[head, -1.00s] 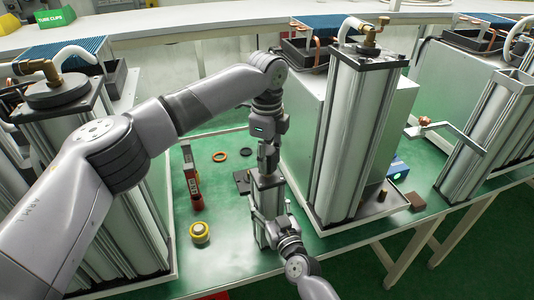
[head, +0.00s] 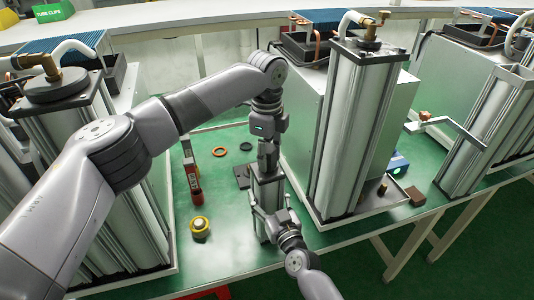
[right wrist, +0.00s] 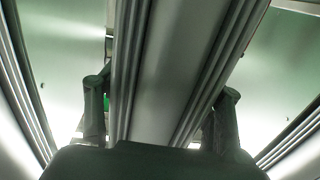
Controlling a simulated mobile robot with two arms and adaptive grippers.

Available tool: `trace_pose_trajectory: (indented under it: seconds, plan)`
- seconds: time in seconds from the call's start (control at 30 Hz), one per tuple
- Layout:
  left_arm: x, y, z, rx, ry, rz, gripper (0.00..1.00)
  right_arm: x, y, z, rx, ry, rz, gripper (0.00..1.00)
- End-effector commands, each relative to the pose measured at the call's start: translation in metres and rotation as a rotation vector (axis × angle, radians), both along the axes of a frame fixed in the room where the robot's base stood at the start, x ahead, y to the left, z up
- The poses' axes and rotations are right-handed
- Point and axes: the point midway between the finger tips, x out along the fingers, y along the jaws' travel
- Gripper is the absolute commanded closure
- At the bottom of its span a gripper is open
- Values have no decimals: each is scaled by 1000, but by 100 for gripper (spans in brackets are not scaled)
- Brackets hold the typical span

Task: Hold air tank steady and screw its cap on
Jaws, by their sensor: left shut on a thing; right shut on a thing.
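The air tank (head: 267,192) is a short grey metal column standing upright on the green bench, in the middle of the head view. My right gripper (head: 269,220) is shut around its lower part from the near side. In the right wrist view the ribbed tank (right wrist: 172,70) runs between the two fingers of my right gripper (right wrist: 160,115). My left gripper (head: 268,162) points down from above and is shut at the top of the tank. What it holds there is mostly hidden by its fingers, so I cannot tell how the cap sits.
A tall sieve column (head: 342,140) stands close to the right. An orange ring (head: 218,152), a dark ring (head: 246,146) and a dark flat plate (head: 242,174) lie behind.

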Motion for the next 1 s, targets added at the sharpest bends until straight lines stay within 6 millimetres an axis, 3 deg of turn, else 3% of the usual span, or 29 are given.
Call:
trace_pose_trajectory:
  seconds: [0.2, 0.23, 0.43, 1.0]
  plan:
    - [0, 0, -5, 0, 0, -1, 86, 0, 0, 0, -1, 0, -1, 88]
    - [0, 0, -5, 0, 0, -1, 86, 0, 0, 0, -1, 0, -1, 100]
    - [-1, -1, -5, -1, 2, -114, 86, 0, 0, 0, -1, 0, -1, 100]
    - [0, -1, -5, -2, 1, -1202, 86, 0, -1, 0, 0, 0, -1, 100]
